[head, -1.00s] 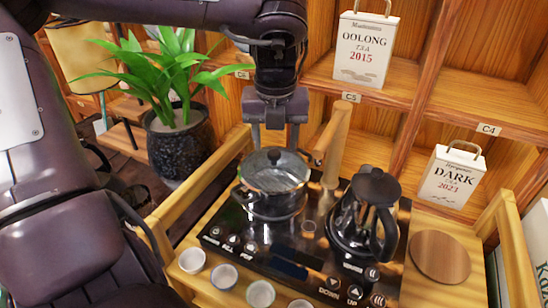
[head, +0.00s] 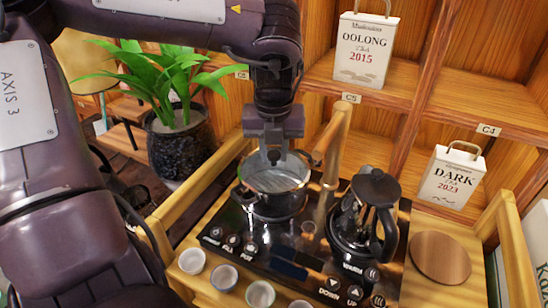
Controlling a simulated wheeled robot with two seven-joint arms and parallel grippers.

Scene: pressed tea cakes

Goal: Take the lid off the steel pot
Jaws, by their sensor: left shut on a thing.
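The steel pot (head: 270,206) stands at the left of the black tea stove, with dark sides. Its glass lid (head: 285,180) with a steel rim lies on top of it, level; I see no clear gap between lid and pot. My left gripper (head: 273,157) points straight down over the middle of the lid and is shut on the lid's knob, which its fingers hide. My right gripper is out of view.
A black-lidded kettle (head: 370,215) stands right of the pot, with a wooden post (head: 333,150) behind them. Several small cups (head: 224,277) line the front edge. A round wooden board (head: 440,257) lies at right. A potted plant (head: 180,140) stands left.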

